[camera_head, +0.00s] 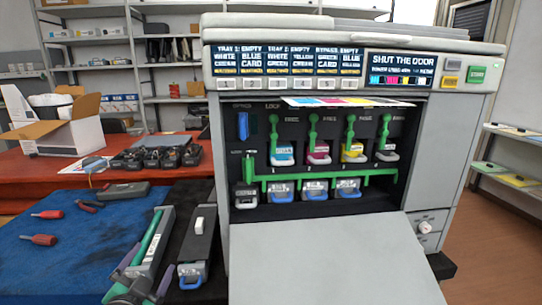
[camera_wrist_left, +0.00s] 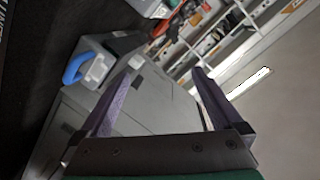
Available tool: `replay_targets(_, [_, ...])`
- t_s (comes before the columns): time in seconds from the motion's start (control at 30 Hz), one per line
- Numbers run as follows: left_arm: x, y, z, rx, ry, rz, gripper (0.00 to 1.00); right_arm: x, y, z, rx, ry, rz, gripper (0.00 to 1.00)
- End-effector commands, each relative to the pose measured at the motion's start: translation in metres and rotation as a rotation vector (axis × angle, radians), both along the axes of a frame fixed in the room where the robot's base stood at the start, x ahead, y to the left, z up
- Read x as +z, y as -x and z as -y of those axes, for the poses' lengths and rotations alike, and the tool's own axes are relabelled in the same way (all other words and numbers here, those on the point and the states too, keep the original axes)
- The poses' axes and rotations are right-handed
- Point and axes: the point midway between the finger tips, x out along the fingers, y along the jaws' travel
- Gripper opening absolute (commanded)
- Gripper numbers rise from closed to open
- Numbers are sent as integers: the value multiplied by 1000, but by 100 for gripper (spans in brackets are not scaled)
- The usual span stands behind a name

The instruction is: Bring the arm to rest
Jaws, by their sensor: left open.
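My left gripper (camera_head: 141,275) is low at the left in the head view, over the front of the table. In the left wrist view its two purple-grey fingers (camera_wrist_left: 163,75) stand wide apart with nothing gripped between them. A long grey cartridge with a green strip (camera_head: 160,232) lies just beyond the gripper. Beside it lies a grey cartridge with a blue handle (camera_head: 197,240). A blue handle on a grey end (camera_wrist_left: 76,68) also shows in the left wrist view. My right gripper is not in view.
The printer (camera_head: 440,150) stands open, its door (camera_head: 330,260) folded down; its screen reads "SHUT THE DOOR". Colored cartridges sit in its slots. Red-handled tools (camera_head: 38,239) lie on the blue mat (camera_head: 75,262). An open cardboard box (camera_head: 75,130) and dark cartridges (camera_head: 155,157) stand behind.

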Motion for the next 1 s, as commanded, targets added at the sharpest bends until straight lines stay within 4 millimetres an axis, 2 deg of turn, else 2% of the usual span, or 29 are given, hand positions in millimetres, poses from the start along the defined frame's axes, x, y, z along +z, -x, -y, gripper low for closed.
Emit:
replay_targets(0.03, [-36, 16, -6, 63, 95, -126, 100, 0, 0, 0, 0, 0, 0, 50])
replay_targets(0.1, [-81, 42, -9, 135, 202, -299, 100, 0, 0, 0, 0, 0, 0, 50])
replay_targets(0.2, [-129, 79, -4, 200, 315, -503, 100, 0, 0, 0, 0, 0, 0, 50])
replay_targets(0.3, [-163, 116, 7, 240, 400, -680, 100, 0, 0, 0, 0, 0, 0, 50])
replay_targets(0.4, [-188, 152, 20, 264, 471, -840, 100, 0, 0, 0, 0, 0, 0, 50])
replay_targets(0.53, [-210, 199, 41, 278, 550, -1036, 100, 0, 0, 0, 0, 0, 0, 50])
replay_targets(0.57, [-213, 205, 44, 279, 558, -1067, 100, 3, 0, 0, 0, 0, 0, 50])
replay_targets(0.67, [-234, 195, 43, 286, 546, -1076, 100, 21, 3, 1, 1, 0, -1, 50])
replay_targets(0.8, [-271, 193, 44, 291, 539, -1100, 100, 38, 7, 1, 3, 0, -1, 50])
replay_targets(0.93, [-310, 201, 44, 296, 532, -1127, 100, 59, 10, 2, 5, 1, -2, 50])
replay_targets(1.0, [-333, 213, 42, 300, 526, -1145, 100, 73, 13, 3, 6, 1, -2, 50])
